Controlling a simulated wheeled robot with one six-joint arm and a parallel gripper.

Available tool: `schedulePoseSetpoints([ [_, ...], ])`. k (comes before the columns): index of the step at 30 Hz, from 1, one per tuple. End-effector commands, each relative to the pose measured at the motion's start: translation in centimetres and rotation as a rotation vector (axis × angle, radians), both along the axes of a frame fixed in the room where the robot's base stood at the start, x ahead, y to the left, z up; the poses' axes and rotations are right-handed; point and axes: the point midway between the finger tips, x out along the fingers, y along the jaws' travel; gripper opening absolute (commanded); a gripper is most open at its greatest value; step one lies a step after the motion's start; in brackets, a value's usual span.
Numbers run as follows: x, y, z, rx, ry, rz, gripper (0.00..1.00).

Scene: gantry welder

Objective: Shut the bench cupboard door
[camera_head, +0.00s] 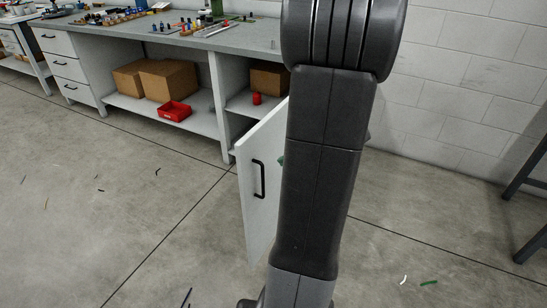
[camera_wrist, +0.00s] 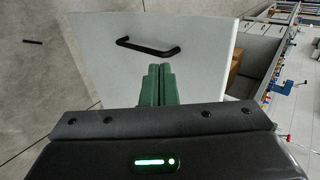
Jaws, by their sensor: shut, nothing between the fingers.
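The bench cupboard door (camera_head: 260,195) is a white panel with a black bar handle (camera_head: 259,179). It stands swung open, out from the right end of the bench (camera_head: 229,120). My arm hides its right part in the head view. In the wrist view the door (camera_wrist: 195,40) fills the upper middle, with its handle (camera_wrist: 148,47) just beyond the fingertips. My gripper (camera_wrist: 157,70) has green fingers, shut and empty, in front of the door. I cannot tell whether the fingertips touch the panel. In the head view only a bit of green finger shows beside my arm.
Cardboard boxes (camera_head: 168,80), a red bin (camera_head: 174,111) and a red can (camera_head: 257,98) stand on the bench's shelves. Tools crowd the benchtop (camera_head: 257,40). Dark metal legs (camera_head: 528,185) stand at the right. The floor left of the door is mostly clear, with small scraps.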

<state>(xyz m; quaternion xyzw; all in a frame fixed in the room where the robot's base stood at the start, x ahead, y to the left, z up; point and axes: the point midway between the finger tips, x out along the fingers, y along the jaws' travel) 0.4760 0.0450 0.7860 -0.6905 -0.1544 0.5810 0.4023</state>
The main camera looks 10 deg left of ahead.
Motion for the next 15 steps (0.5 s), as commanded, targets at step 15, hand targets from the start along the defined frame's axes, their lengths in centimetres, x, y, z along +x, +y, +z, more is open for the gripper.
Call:
schedulePoseSetpoints([
  [15,2.9,7.5,-5.7,-0.002,0.001,0.004,0.0],
])
